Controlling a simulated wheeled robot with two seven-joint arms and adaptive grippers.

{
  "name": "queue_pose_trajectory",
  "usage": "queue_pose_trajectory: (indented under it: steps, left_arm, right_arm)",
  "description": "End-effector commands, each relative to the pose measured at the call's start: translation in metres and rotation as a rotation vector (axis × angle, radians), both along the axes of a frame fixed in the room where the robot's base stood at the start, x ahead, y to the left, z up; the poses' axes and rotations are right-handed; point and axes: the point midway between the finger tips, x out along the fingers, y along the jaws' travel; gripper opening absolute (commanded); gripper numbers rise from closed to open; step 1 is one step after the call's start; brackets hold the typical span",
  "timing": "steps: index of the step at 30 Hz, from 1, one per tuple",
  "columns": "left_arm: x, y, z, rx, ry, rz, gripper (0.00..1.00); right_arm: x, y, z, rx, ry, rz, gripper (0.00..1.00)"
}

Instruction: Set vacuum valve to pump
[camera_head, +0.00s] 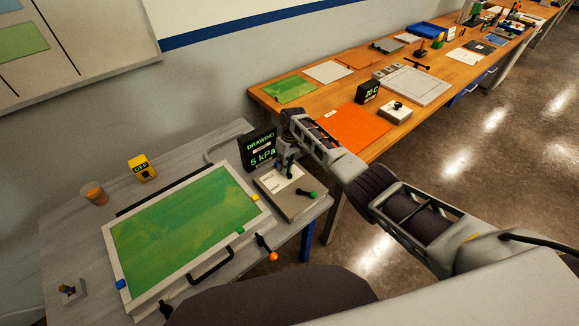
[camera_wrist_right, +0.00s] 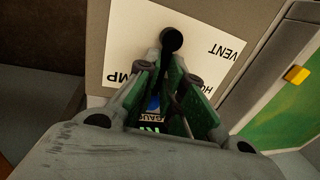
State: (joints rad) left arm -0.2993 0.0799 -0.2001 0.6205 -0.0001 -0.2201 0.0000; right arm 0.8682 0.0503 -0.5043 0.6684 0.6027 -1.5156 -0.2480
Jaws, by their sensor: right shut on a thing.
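The vacuum valve box (camera_head: 304,205) is a grey box with a white label plate (camera_head: 281,179) at the front right of the grey bench. In the right wrist view the label plate (camera_wrist_right: 213,48) shows upside down, with VENT at right and partly hidden words ending in MP at left. A black round knob (camera_wrist_right: 171,39) stands over the plate, just past my fingertips. My right gripper (camera_head: 287,170) is over the plate, shut on the valve handle; its fingers (camera_wrist_right: 172,72) hide most of the handle. My left gripper is out of view.
A black display (camera_head: 259,148) behind the box reads DRAWING, 5 kPa. A green-topped framed bath (camera_head: 183,231) lies left, with an orange-knobbed lever (camera_head: 272,256) at its corner. A wooden bench (camera_head: 330,92) stands behind.

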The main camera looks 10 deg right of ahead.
Motion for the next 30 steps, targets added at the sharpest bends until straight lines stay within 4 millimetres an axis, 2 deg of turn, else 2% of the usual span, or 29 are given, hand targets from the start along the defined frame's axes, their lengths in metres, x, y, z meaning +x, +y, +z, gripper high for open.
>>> queue_pose_trajectory:
  steps: [17, 18, 22, 30]
  left_arm:
    - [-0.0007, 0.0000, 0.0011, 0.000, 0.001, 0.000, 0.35]
    - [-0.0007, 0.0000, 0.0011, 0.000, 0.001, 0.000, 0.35]
    - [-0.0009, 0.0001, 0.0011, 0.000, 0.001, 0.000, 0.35]
    - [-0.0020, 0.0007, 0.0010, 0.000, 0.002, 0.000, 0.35]
  right_arm:
    - [0.0020, 0.0039, 0.0003, 0.000, -0.001, -0.041, 0.00]
    - [0.0020, 0.0039, 0.0003, 0.000, -0.001, -0.041, 0.14]
    - [0.0019, 0.0038, 0.0003, 0.000, -0.002, -0.040, 0.31]
    - [0.0017, 0.0038, 0.0002, -0.001, -0.001, -0.038, 0.32]
